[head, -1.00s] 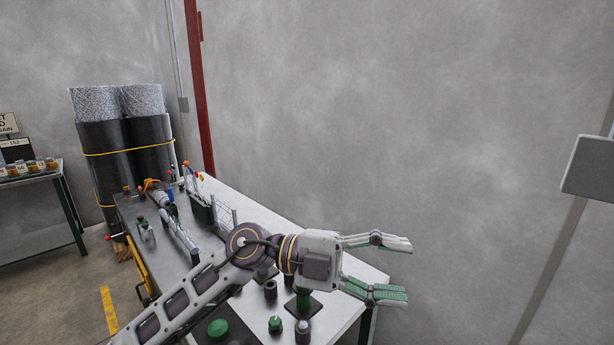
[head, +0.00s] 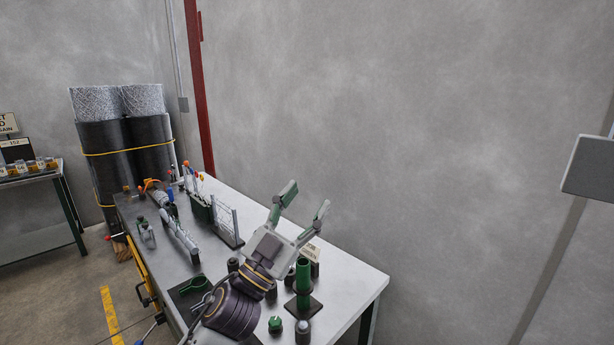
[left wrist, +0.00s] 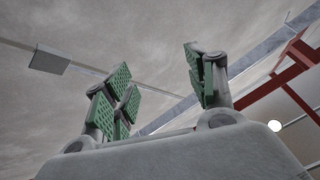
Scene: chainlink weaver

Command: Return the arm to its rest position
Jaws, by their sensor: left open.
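My left gripper (head: 303,202) is open and empty in the head view. It is raised over the right half of the workbench (head: 352,283), with its two fingers pointing up and to the right. In the left wrist view my left gripper (left wrist: 163,85) shows its green finger pads spread wide, with nothing between them. My right gripper is not in view.
A green cylinder (head: 303,277) on a dark base and a green knob (head: 275,324) stand on the bench close to my left wrist. A wire rack (head: 226,222) and tools stand further back. Dark rolls (head: 125,160) stand behind the bench. Space above the bench is clear.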

